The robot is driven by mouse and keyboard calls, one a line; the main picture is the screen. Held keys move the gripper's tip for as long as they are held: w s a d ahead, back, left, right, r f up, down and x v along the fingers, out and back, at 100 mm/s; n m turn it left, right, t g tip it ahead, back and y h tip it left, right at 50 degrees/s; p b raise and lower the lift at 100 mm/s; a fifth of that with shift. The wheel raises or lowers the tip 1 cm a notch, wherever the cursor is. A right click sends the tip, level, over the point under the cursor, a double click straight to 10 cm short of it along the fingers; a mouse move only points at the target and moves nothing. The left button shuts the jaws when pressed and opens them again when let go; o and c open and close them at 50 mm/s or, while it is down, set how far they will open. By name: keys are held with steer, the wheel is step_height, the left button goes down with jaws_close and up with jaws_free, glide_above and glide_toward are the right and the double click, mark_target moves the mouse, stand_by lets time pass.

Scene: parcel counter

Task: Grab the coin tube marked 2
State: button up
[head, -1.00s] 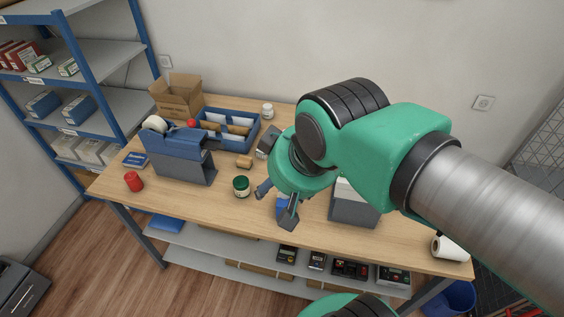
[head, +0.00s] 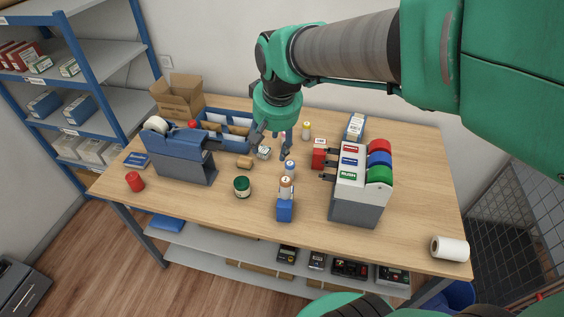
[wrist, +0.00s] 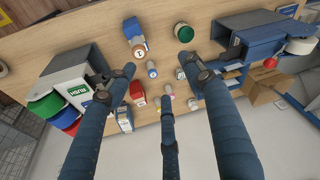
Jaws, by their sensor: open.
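My gripper (head: 270,147) is open and empty above the middle of the counter, pointing down. In the wrist view its fingers (wrist: 158,75) are spread wide over several small tubes. An orange-banded coin tube (head: 286,187) stands upright by the small blue block (head: 285,211); its round top (wrist: 139,50) bears a mark that looks like a 1. A blue-banded tube (head: 290,168) stands just behind it; it also shows between the fingers in the wrist view (wrist: 152,69). A yellow-banded tube (head: 306,131) stands farther back. A pink-topped tube (wrist: 168,89) is partly hidden. I cannot read a 2.
A label-roll dispenser (head: 358,205) stands at right, with a red box (head: 319,152) beside it. A blue-grey tape dispenser (head: 184,165) is farther left.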

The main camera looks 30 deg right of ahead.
steer(key=w+d+f+m+g, duration=0.2)
steer(key=w+d+f, duration=0.5)
steer(key=w+f, duration=0.2)
steer(key=m+g+p, duration=0.1)
steer(key=m, duration=0.1)
glide_above(290, 164)
step_height(290, 164, down, 13)
steer(key=shift+a+r, duration=0.1)
steer(key=shift+f, duration=0.25)
steer(key=shift+f, duration=0.1)
steer(key=shift+f+b, duration=0.45)
steer(key=shift+f, duration=3.75)
steer(key=shift+f+b, duration=0.45)
steer(key=shift+f, duration=2.15)
